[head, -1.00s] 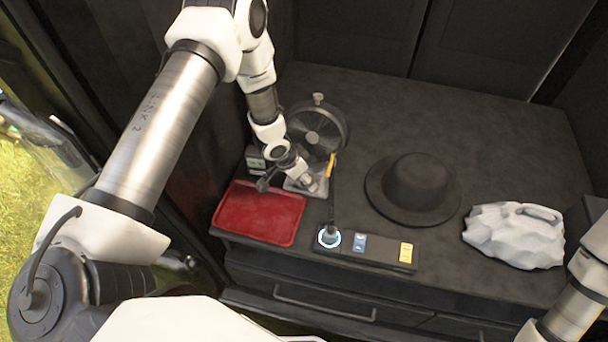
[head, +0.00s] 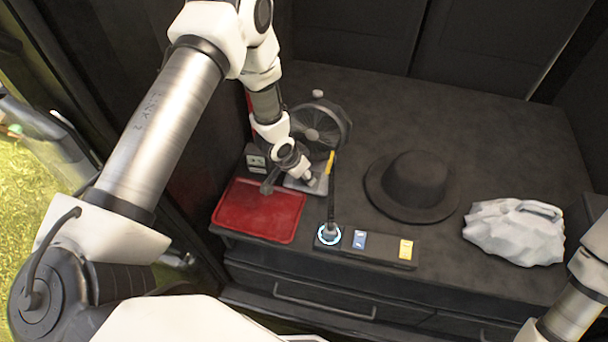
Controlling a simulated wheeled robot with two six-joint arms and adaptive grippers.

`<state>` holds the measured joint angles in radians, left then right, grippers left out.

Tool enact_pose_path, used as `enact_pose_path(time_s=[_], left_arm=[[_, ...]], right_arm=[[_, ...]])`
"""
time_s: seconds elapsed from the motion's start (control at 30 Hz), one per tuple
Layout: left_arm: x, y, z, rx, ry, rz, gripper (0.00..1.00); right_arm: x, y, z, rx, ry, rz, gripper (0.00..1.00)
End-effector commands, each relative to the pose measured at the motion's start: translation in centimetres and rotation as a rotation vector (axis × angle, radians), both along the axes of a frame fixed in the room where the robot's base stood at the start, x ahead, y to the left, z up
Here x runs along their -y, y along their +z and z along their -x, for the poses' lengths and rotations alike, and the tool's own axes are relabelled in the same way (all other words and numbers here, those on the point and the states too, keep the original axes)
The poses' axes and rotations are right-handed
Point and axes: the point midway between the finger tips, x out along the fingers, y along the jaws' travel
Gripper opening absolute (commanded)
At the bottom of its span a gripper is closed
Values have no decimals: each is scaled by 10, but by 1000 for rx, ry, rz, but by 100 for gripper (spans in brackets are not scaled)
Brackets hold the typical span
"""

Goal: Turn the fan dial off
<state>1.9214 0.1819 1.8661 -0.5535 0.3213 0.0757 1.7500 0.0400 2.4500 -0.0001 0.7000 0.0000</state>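The black round fan (head: 318,125) stands at the back left of the dark cabinet top, partly behind my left arm. A light grey plate (head: 296,186), seemingly its base, shows below it. My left gripper (head: 306,180) is over this plate, pointing down. I cannot tell whether its fingers are open or touching anything. The fan's dial cannot be made out; the wrist and gripper cover much of the base. A yellow-topped dark upright piece (head: 331,165) is just right of the gripper. My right arm shows at the lower right edge, its gripper out of view.
A red tray (head: 258,210) lies in front of the gripper. A dark panel (head: 383,251) with a blue-white glowing ring (head: 329,236) is at the front edge. The back right surface is clear.

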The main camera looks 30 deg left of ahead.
Motion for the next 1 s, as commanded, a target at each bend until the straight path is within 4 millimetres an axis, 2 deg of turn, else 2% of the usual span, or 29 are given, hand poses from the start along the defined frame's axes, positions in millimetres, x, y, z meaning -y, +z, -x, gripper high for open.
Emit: enact_pose_path(time_s=[0.2, 0.57, 1.0], left_arm=[[2, -4, 3, -6, 173, -1, 0], [6, -3, 4, -6, 514, -1, 0], [9, 0, 3, -8, 932, -1, 0]], right_arm=[[0, -8, 0, 0, 0, 0, 40], [0, -8, 0, 0, 0, 0, 40], [0, 5, 0, 0, 0, 0, 40]])
